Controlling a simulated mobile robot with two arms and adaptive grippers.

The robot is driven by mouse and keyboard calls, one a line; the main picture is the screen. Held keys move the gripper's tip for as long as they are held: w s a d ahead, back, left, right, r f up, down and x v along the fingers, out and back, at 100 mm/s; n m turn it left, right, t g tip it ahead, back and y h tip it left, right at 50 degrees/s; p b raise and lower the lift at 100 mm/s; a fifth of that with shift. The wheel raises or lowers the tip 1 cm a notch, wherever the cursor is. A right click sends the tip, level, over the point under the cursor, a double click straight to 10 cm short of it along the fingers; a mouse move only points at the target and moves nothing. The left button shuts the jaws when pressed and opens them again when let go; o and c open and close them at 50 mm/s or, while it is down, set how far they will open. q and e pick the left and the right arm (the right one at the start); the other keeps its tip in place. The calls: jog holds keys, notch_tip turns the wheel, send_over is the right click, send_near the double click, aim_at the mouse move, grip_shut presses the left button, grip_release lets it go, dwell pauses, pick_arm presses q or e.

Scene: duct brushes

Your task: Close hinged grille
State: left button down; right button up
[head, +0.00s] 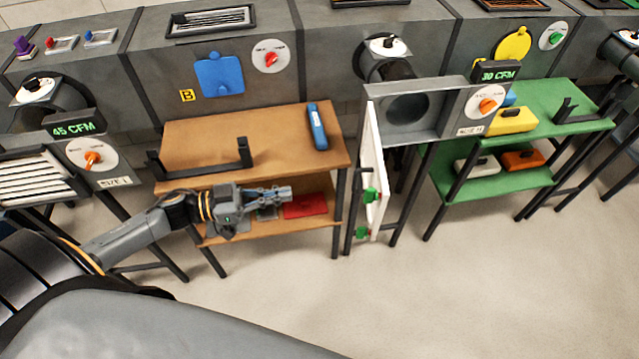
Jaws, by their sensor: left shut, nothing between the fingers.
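The hinged grille (370,165) is a white panel seen nearly edge-on in the head view. It stands swung open toward me from the left side of a grey duct frame (407,124). The round duct opening (406,107) behind the frame is uncovered. My left gripper (284,192) is shut and empty, in front of the brown table, left of the grille and apart from it. My right gripper is not in view.
A brown two-level table (215,134) stands behind my left gripper, with a blue object (317,127) on top. A green two-level table (575,112) stands right of the duct frame. A closed-looking louvred grille (35,180) is at far left. The floor in front is clear.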

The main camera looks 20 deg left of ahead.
aim_at(362, 171)
pick_arm(q)
jog(key=p+x, duration=0.2)
jog(key=x, duration=1.1)
jog(key=shift+w, duration=0.4)
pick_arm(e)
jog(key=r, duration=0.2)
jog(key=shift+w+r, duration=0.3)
pick_arm(q)
jog(key=shift+f, duration=0.1)
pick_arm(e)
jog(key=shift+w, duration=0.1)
pick_arm(q)
jog(key=shift+d+p, duration=0.15)
jog(key=shift+p, duration=0.2)
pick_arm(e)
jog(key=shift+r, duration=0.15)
